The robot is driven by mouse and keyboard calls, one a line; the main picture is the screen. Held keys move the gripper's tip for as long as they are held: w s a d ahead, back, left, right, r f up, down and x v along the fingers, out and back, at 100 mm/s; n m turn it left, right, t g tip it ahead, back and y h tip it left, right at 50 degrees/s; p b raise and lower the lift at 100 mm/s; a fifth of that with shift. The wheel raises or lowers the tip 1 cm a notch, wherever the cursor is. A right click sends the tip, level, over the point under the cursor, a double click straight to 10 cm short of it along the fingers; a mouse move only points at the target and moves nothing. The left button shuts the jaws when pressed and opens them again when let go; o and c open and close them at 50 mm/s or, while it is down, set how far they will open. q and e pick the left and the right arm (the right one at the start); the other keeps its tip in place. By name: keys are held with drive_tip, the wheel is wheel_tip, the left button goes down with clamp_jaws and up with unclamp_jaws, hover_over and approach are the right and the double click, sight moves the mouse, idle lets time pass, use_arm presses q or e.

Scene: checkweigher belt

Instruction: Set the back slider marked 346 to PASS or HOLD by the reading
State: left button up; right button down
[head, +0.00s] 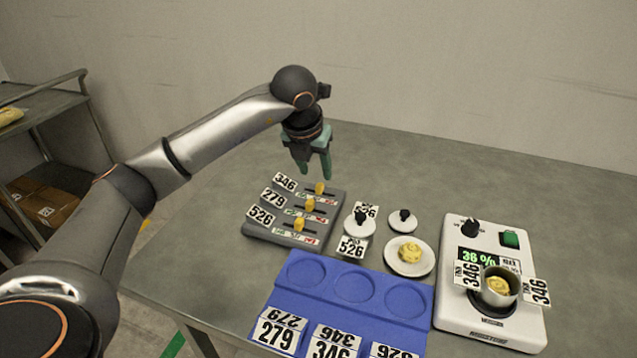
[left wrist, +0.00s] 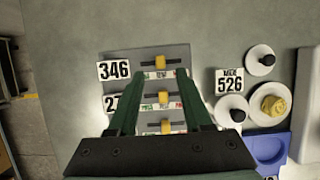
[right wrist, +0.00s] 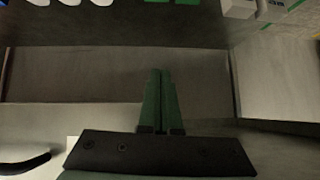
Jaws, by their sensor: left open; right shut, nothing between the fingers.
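The grey slider panel (head: 260,231) on the table has three rows tagged 346, 279 and 526. The back slider's yellow knob (head: 320,188) stands near the middle of its slot, and it also shows in the left wrist view (left wrist: 160,62). Green and red markings lie below the slots, too small to read. My left gripper (head: 316,173) is open and empty above the back row, its fingers (left wrist: 159,76) either side of the knob in the picture. The weigher (head: 452,290) carries a cup tagged 346; its green display (head: 478,257) seems to read 36 or 38 %. My right gripper (right wrist: 162,72) is shut and empty.
A blue tray (head: 285,290) with round recesses and number tags lies in front of the panel. White dishes, one holding a yellow piece (head: 410,253), and a 526 tag (head: 352,247) stand right of the panel. The table behind the panel is clear.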

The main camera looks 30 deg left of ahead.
sight(319, 185)
use_arm(q)
drive_tip(key=shift+x, duration=2.75)
clamp_jaws()
